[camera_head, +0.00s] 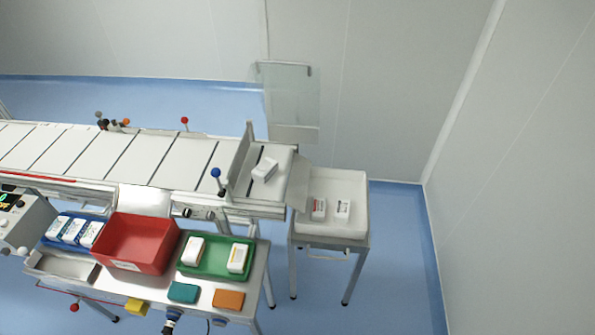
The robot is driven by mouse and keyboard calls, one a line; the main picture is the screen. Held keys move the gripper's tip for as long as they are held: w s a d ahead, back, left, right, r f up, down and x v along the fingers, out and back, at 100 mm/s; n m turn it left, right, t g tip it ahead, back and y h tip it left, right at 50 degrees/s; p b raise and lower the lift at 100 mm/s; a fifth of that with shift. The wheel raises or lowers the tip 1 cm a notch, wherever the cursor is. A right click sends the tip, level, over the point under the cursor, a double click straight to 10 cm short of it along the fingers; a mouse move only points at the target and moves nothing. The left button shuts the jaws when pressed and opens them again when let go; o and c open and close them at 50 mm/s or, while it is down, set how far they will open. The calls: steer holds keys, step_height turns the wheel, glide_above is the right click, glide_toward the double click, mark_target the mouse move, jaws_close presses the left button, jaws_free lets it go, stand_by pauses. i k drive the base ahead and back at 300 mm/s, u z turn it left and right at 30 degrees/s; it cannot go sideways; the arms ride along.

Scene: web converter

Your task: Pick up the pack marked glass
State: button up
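Several small white packs are in view, and their printing is too small to read, so I cannot tell which is marked glass. A white pack (264,169) lies tilted at the right end of the conveyor. A pack with red print (319,209) and a pack with dark print (342,210) are in the white tray (333,235) at the right. Two packs, left (193,250) and right (238,258), are in the green tray (213,274). Three white packs (73,231) stand side by side in the blue tray (98,216). My gripper is not in view.
An empty red bin (138,242) stands between the blue and green trays on the front table. A teal block (183,292) and an orange block (229,299) lie at the table's front. An upright plate (240,160) crosses the conveyor. Blue floor is free at the right.

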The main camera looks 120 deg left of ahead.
mark_target(263, 172)
steer(key=z, duration=3.15)
steer(key=k, duration=1.5)
steer(key=z, duration=1.5)
